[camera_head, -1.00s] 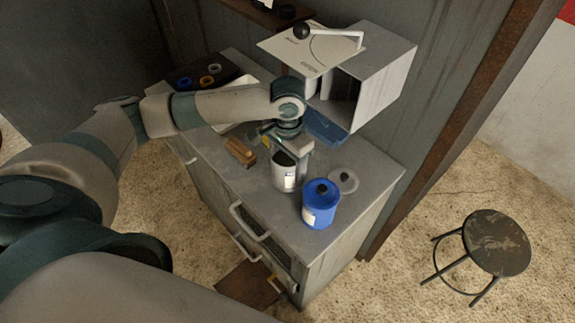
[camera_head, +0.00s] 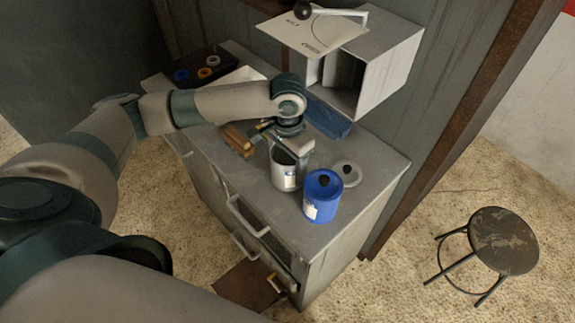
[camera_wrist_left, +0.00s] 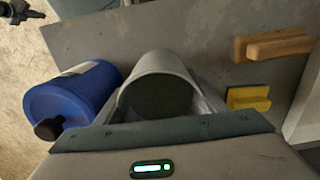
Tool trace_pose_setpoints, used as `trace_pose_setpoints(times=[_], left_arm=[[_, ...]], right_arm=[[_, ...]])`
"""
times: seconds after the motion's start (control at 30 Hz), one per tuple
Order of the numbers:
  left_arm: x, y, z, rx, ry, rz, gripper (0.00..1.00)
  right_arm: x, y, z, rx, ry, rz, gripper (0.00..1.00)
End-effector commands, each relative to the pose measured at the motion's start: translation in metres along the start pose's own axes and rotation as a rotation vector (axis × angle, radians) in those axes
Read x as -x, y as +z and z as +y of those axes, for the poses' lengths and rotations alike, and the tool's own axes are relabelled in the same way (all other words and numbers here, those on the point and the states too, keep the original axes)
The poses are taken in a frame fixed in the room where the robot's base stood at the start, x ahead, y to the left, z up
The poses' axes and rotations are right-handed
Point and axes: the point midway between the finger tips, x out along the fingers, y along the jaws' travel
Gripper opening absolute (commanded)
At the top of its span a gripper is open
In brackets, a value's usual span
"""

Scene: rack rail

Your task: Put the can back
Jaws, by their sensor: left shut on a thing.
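A grey-white open-topped can (camera_head: 285,174) with a small label is upright over the front part of the grey cabinet top (camera_head: 365,195). My left gripper (camera_head: 293,150) is shut on it near its rim. I cannot tell whether its base touches the surface. In the left wrist view the can's dark open mouth (camera_wrist_left: 157,95) faces me between the fingers (camera_wrist_left: 160,118). A blue canister (camera_head: 321,196) with a black knob stands close to the right of the can. A grey lid (camera_head: 346,175) with a dark knob lies behind it. My right gripper is out of view.
An open white wall box (camera_head: 390,65) hangs behind, above a blue bin (camera_head: 327,118). A brown block (camera_head: 238,140) lies left of the can, with a yellow piece (camera_wrist_left: 248,98) nearby. A dark tray (camera_head: 200,68) holds rings at back left. A stool (camera_head: 497,242) stands right.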

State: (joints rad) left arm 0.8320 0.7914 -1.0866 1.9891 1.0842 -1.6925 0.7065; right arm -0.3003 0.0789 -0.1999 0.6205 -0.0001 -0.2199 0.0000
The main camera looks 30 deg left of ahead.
Motion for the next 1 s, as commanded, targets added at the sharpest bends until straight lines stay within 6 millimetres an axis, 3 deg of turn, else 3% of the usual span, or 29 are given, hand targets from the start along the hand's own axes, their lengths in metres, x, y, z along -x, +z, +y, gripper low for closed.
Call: trace_pose_setpoints(times=[0.93,0.97,1.0], left_arm=[[-0.011,-0.001,0.0,0.0,0.001,0.002,0.16],[-0.011,-0.001,0.0,0.0,0.001,0.002,0.66],[-0.011,-0.001,0.0,0.0,0.0,0.002,0.75]], right_arm=[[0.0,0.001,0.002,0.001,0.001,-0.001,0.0],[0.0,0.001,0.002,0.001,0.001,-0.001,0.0],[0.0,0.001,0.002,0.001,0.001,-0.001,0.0]])
